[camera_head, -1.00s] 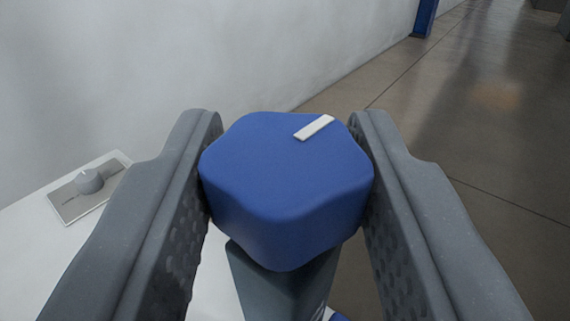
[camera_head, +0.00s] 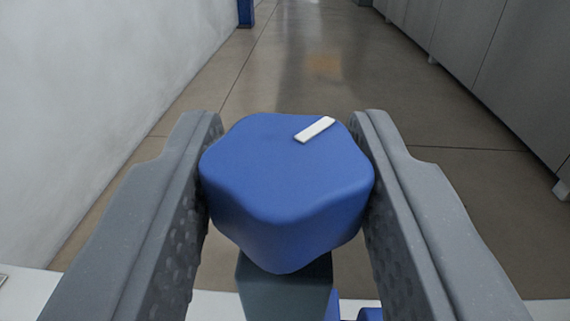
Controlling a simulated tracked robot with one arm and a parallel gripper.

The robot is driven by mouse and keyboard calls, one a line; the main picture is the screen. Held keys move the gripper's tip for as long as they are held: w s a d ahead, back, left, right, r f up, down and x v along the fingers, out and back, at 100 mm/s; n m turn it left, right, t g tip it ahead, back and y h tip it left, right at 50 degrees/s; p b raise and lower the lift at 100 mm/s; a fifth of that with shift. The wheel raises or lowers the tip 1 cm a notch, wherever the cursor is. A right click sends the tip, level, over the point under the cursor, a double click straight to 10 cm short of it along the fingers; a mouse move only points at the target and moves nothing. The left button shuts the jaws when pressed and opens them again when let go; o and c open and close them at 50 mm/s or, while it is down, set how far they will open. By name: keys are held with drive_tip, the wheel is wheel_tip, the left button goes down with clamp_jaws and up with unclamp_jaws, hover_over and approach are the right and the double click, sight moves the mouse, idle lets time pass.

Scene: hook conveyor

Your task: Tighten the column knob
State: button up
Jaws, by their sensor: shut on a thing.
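The column knob (camera_head: 285,185) is a blue, rounded, lobed knob in the middle of the head camera view. A white mark (camera_head: 314,130) lies on its top, toward the upper right. My gripper (camera_head: 287,170) has one grey finger on each side of the knob and is shut on it. The knob sits on top of a dark grey column (camera_head: 285,285), whose lower part runs out of the picture.
A white surface (camera_head: 170,305) lies below the column at the bottom edge, with blue parts (camera_head: 368,313) beside the column. A pale wall (camera_head: 80,110) stands at left, grey cabinets (camera_head: 470,60) at right. Open floor (camera_head: 290,80) runs between them.

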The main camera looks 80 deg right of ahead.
drive_tip(key=shift+w+m+g+b, duration=0.1)
drive_tip(key=shift+m+g+b, duration=0.15)
drive_tip(key=shift+m+g, duration=0.95)
drive_tip(key=shift+m+g+b, duration=0.2)
drive_tip(key=shift+m+g, duration=0.5)
drive_tip(key=shift+g, duration=1)
drive_tip(key=shift+m+g+y, duration=0.3)
drive_tip(key=shift+g, duration=0.2)
drive_tip(key=shift+m+g, duration=0.4)
drive_tip(key=shift+g, duration=0.2)
drive_tip(key=shift+r+y, duration=0.1)
drive_tip(key=shift+y, duration=0.2)
drive_tip(key=o, duration=0.9)
